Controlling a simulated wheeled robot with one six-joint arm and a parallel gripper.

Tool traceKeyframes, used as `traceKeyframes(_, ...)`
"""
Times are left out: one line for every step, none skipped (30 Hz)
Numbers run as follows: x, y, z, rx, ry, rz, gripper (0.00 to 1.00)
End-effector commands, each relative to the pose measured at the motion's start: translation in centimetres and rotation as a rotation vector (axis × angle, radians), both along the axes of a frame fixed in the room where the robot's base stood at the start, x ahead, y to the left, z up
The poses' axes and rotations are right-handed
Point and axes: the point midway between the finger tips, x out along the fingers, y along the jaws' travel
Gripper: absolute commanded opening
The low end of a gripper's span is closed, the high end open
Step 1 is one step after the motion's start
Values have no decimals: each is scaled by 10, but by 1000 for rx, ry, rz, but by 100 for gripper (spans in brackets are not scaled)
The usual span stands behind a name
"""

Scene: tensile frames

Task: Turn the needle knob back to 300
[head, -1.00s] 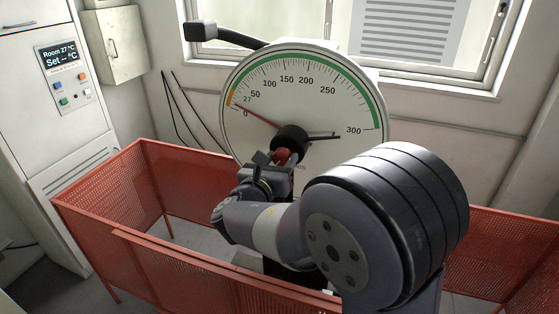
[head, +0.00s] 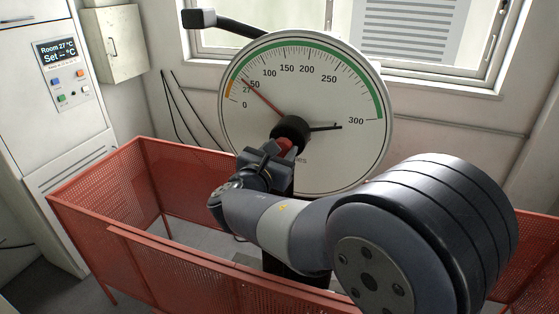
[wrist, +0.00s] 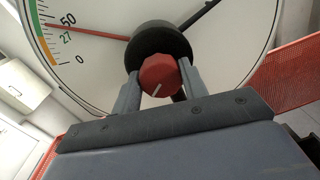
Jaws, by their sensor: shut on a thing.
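The large white round dial (head: 250,135) reads 0 to 300, with an orange and green rim band. Its thin red needle (head: 262,99) points near 50; in the wrist view the red needle (wrist: 95,31) crosses just below the 50 mark. A black needle (head: 325,127) points right, close to 300. The red knob (wrist: 160,74) sits on a black hub (wrist: 160,40) at the dial's centre, its white line slanting down-left. My gripper (wrist: 160,80) is shut on the knob, one finger on each side. In the head view my gripper (head: 275,155) partly hides the knob (head: 286,143).
A red perforated guard fence (head: 100,190) stands around the dial's base. A grey cabinet (head: 45,120) with a display reading Room 27 °C stands at left. A wall box (head: 113,45) hangs behind. A window (head: 405,40) is behind the dial.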

Motion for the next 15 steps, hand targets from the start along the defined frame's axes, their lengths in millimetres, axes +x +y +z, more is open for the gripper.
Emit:
traceKeyframes(0,-1,-6,41,-21,-1,18)
traceKeyframes(0,-1,-6,68,-31,-1,18)
traceKeyframes(0,-1,-6,105,-46,-1,18)
traceKeyframes(0,-1,-6,131,-56,-1,18)
traceKeyframes(0,-1,-6,157,-66,-1,18)
traceKeyframes(0,-1,-7,193,-81,-1,18)
traceKeyframes(-1,-1,-6,218,-93,-2,18)
traceKeyframes(-1,-1,-6,245,-103,-1,18)
traceKeyframes(0,-1,-7,281,-117,-1,18)
traceKeyframes(0,-1,-7,307,-127,-1,18)
traceKeyframes(-1,-1,-7,333,-139,-1,18)
traceKeyframes(-1,-1,-6,370,-153,-1,18)
traceKeyframes(-1,-1,-7,395,-164,-1,18)
traceKeyframes(-1,-1,-7,421,-174,-2,18)
traceKeyframes(-1,-1,-7,456,-189,-2,18)
